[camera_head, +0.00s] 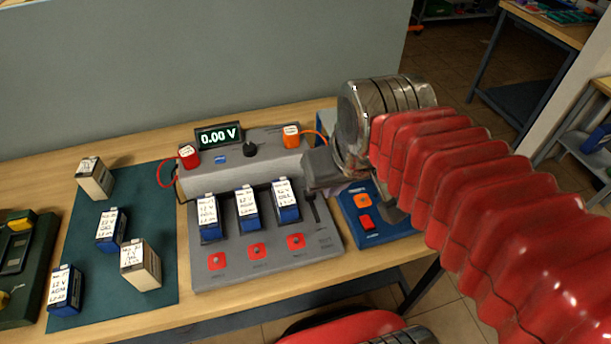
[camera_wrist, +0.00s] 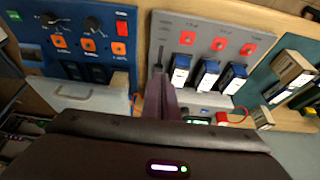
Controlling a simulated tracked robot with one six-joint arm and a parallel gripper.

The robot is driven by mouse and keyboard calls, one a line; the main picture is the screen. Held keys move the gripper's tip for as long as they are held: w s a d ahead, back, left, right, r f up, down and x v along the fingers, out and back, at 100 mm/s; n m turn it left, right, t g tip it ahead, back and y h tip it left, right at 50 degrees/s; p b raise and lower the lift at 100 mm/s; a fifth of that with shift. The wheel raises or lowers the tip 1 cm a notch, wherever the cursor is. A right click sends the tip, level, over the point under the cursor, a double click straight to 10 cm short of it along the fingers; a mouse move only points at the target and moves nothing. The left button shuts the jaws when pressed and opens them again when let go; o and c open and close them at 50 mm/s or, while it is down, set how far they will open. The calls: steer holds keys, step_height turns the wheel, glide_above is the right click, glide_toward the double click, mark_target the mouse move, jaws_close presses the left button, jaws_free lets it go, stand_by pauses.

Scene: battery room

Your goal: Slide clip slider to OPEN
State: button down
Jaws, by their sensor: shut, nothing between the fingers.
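The grey test station (camera_head: 265,268) stands on the wooden bench, with three blue-and-white batteries in its row of bays. The clip slider's dark slot (camera_head: 316,210) runs along the station's right side, beside the right-hand battery (camera_head: 287,203). In the wrist view the slot (camera_wrist: 161,52) shows just beyond my fingertips. My gripper (camera_head: 312,178) is shut and empty, its tip low over the slot's far end. It also shows in the wrist view (camera_wrist: 158,72). The slider's knob is hidden or too small to tell, and I cannot tell whether my fingers touch it.
A 0.00 V display (camera_head: 218,134) and red (camera_head: 188,156) and orange (camera_head: 291,136) terminals with wires stand at the station's back. A blue panel (camera_head: 381,236) is close on the right. A green mat (camera_head: 85,235) with several loose batteries lies left.

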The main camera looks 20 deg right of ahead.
steer(key=w+g, duration=0.4)
steer(key=w, duration=0.6)
steer(key=g, duration=0.4)
glide_toward(310, 195)
steer(key=w+r, duration=0.2)
steer(key=w, duration=0.2)
steer(key=shift+w+d, duration=0.1)
steer(key=shift+d, duration=0.2)
steer(key=shift+f, duration=0.15)
steer(key=x, duration=0.9)
steer(key=shift+f, duration=0.45)
